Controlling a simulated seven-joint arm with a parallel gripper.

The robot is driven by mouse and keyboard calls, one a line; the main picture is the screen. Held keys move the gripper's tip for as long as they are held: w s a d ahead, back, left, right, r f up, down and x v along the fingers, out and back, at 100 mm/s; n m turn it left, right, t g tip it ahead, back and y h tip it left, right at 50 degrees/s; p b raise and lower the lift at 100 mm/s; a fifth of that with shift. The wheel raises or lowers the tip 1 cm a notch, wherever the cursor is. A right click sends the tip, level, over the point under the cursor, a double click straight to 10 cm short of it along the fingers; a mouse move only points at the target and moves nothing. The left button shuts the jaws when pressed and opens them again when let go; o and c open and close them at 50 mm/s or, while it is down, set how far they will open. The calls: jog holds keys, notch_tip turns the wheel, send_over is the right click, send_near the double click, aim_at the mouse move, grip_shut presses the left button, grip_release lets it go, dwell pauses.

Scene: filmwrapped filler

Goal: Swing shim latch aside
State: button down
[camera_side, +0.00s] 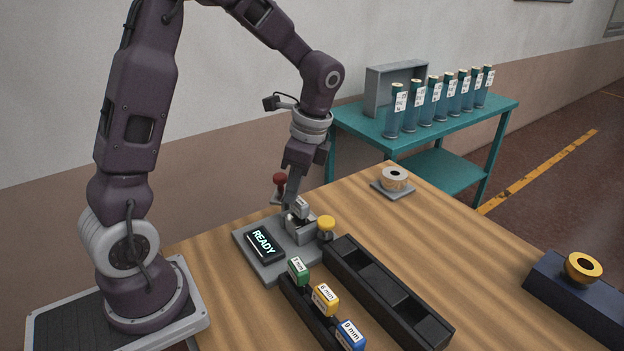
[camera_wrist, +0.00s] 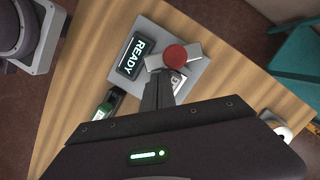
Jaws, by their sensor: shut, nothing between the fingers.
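A grey fixture plate (camera_side: 250,262) carries a dark display reading READY (camera_side: 262,244), which also shows in the wrist view (camera_wrist: 133,55). A grey metal block (camera_side: 301,234) stands on the plate, with a white-labelled piece (camera_side: 301,209) on it. A red knob (camera_side: 280,179) rises behind the block; in the wrist view the red knob (camera_wrist: 175,55) sits over a grey bar that may be the latch. A yellow knob (camera_side: 326,223) stands right of the block. My gripper (camera_side: 289,207) is shut and empty, its tips low beside the block and knob; I cannot tell whether they touch.
A black rack (camera_side: 312,307) holds green, yellow and blue labelled shims in front of the plate. A long black tray (camera_side: 385,290) with compartments lies beside it. A tape roll (camera_side: 395,178) and navy block (camera_side: 570,292) stand farther right. Table between them is clear.

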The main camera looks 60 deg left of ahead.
jog(key=s+m, duration=0.1)
jog(key=m, duration=0.1)
jog(key=s+a+m, duration=0.1)
jog(key=shift+m+t+y, duration=0.3)
jog(key=shift+m+t, duration=0.1)
jog(key=shift+s+a+m+t, duration=0.15)
jog(key=shift+s+a+m, duration=0.15)
jog(key=shift+m, duration=0.3)
jog(key=shift+s+a+m+t, duration=0.15)
jog(key=shift+s+m, duration=0.1)
jog(key=shift+m, duration=0.35)
jog(key=shift+s+a+m, duration=0.3)
jog(key=shift+a+m, duration=0.1)
jog(key=shift+m, duration=0.4)
jog(key=shift+s+a, duration=0.15)
jog(key=shift+a, duration=0.15)
send_near(273, 198)
jog(key=s+d+r, duration=0.1)
jog(key=d+r, duration=0.1)
jog(key=d, duration=0.1)
jog(key=shift+s+d+r, duration=0.15)
jog(key=shift+s+d, duration=0.05)
jog(key=shift+d, duration=0.05)
